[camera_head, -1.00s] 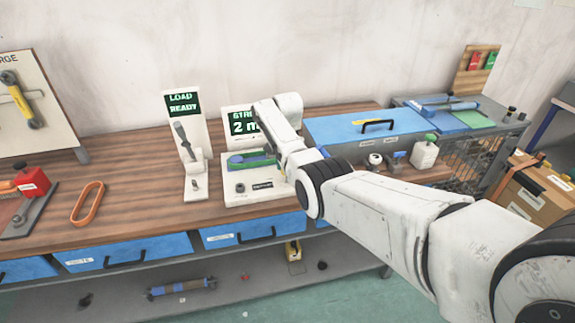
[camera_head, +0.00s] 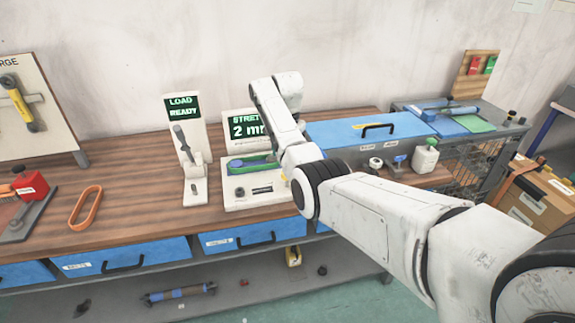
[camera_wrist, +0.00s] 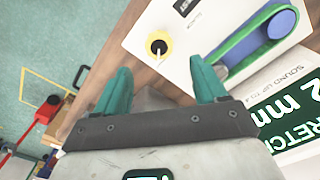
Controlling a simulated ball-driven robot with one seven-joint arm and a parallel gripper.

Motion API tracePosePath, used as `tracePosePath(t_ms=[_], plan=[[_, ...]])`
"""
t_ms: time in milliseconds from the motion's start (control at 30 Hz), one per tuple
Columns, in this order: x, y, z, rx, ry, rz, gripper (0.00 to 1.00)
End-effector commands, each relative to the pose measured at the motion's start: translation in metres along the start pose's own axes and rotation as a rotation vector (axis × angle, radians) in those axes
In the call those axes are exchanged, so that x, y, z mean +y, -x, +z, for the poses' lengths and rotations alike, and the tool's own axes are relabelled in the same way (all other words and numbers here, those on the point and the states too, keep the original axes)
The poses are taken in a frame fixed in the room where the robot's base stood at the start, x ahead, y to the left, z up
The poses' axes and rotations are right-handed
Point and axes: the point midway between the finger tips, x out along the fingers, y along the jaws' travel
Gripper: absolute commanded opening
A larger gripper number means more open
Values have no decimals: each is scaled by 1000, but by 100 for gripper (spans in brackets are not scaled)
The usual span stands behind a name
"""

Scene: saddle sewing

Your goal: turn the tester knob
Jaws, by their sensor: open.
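The tester in the head view is a white base (camera_head: 232,203) with a green loop (camera_head: 256,164) around blue rollers, behind which a dark screen (camera_head: 247,127) reads 2 mm. A dark round piece (camera_head: 239,192) sits at its front left. In the wrist view a round knob-like part, yellow with a black centre (camera_wrist: 159,44), sits on the white base (camera_wrist: 145,22), beside the green loop (camera_wrist: 240,45). My gripper (camera_wrist: 160,82) is open and empty, its teal fingertips apart below that part in the picture, not touching it. In the head view my arm hides the gripper.
Left of the tester stands a white lever stand (camera_head: 194,190) with a LOAD READY screen (camera_head: 183,106). An orange loop (camera_head: 86,206) lies on the wooden bench (camera_head: 140,205). A blue-lidded box (camera_head: 350,128) and a white bottle (camera_head: 424,158) are on the right.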

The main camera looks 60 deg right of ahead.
Motion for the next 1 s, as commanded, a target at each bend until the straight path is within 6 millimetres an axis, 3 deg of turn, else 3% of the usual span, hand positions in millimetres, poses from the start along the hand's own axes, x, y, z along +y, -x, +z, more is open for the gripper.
tracePosePath(t_ms=[100,300,1000], plan=[[-1,19,0,2,0,-2,71],[0,37,0,1,0,-2,71],[-1,37,2,0,5,1,71]])
